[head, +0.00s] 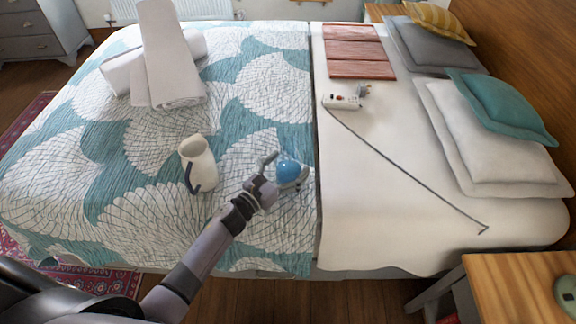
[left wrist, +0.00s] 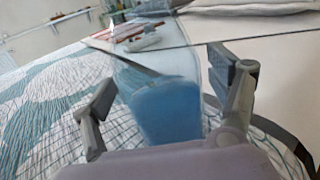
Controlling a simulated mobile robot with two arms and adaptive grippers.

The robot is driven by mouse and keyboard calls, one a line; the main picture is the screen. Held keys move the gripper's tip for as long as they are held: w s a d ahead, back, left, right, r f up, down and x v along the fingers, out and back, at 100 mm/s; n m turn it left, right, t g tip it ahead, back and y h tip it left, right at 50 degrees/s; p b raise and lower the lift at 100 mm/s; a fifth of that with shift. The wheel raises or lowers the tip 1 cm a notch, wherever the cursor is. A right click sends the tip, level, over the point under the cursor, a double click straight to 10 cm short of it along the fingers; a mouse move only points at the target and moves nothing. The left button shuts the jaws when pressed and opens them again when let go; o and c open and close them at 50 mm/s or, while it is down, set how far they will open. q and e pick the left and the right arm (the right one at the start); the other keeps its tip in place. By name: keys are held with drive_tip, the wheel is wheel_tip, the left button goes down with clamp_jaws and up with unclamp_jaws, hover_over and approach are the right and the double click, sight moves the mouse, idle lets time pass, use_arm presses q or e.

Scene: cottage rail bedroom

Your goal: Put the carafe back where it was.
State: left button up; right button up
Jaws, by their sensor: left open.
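The carafe (head: 290,171) looks like a clear vessel with a blue lower part. It is on the patterned bedspread near the middle of the bed, close to the bedspread's right edge. My left gripper (head: 283,174) is open around it, one finger on each side. In the left wrist view the carafe (left wrist: 168,108) stands between the open fingers of the left gripper (left wrist: 165,88); whether either finger touches it I cannot tell. My right gripper is not in view.
A cream jug (head: 198,163) with a dark handle stands left of the carafe. Rolled towels (head: 168,70) lie at the back left. A power strip (head: 342,102) with a long cable, reddish panels (head: 360,52) and pillows (head: 480,130) are on the white sheet. A wooden table (head: 510,285) stands front right.

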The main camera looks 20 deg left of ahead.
use_arm(q)
drive_tip(key=shift+r, duration=0.2)
drive_tip(key=b+v, duration=0.1)
drive_tip(key=v, duration=1.1)
